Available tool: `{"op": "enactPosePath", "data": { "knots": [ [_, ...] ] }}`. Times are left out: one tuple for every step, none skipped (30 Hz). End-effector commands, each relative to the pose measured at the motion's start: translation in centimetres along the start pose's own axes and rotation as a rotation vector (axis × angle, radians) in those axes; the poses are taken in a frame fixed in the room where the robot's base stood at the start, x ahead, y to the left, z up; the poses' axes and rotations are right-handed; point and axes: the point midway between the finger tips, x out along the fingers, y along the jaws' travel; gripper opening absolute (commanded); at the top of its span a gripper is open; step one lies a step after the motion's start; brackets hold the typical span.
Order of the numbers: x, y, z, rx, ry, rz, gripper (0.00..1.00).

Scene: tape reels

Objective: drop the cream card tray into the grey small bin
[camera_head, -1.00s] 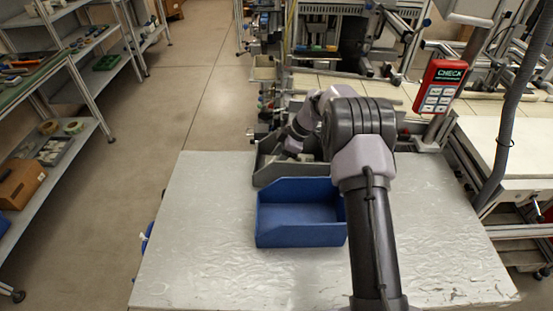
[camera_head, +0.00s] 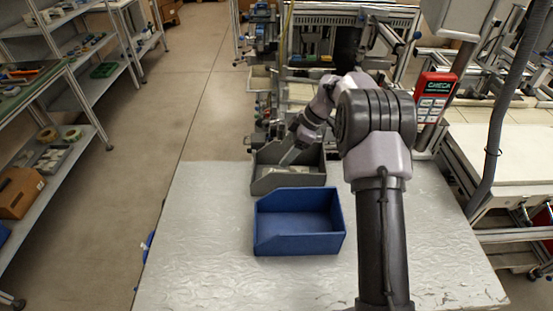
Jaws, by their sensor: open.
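The grey small bin (camera_head: 258,183) stands at the back of the silvery table, behind the blue bin. A pale, cream-coloured flat shape, which looks like the cream card tray (camera_head: 274,182), lies inside the grey bin; its lower part is hidden by the bin's front wall. My gripper (camera_head: 286,160) reaches down from the upper right over the grey bin, above the pale shape. It is open, and its fingertips are small and hard to make out. I cannot tell whether they touch the shape.
An empty blue bin (camera_head: 298,245) stands just in front of the grey bin. The table (camera_head: 200,250) is bare to the left and front. A red CHECK keypad (camera_head: 435,95) stands at the back right. Shelves line the left side, with aisle floor between.

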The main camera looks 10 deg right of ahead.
Motion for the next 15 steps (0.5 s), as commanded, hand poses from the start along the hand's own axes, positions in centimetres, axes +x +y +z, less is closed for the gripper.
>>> {"op": "enactPosePath", "data": {
  "knots": [
    [-1.3,0.1,-0.1,0.0,0.0,0.002,0.68],
    [-1.8,0.0,-0.1,0.001,0.001,0.002,0.68],
    [-2.3,0.0,-0.1,0.001,0.0,0.001,0.68],
    [-2.6,0.0,0.0,0.0,0.0,0.001,0.68],
    [-2.9,0.0,-0.1,0.001,0.0,0.001,0.68],
    [-3.4,-0.1,-0.3,0.009,-0.002,0.003,0.68],
    [-4.1,-0.4,-0.7,0.025,-0.006,0.009,0.68],
    [-5.1,-0.8,-1.4,0.054,-0.013,0.017,0.68],
    [-6.9,-1.8,-2.7,0.114,-0.025,0.035,0.68],
    [-8.5,-3.0,-4.0,0.175,-0.035,0.051,0.68],
    [-10.3,-4.4,-5.2,0.247,-0.046,0.073,0.68],
    [-12.6,-6.9,-6.8,0.356,-0.057,0.106,0.68],
    [-14.3,-8.9,-7.9,0.443,-0.062,0.134,0.68],
    [-15.8,-11.2,-8.9,0.528,-0.064,0.163,0.68],
    [-17.5,-14.2,-9.8,0.643,-0.059,0.204,0.68]
  ]
}}
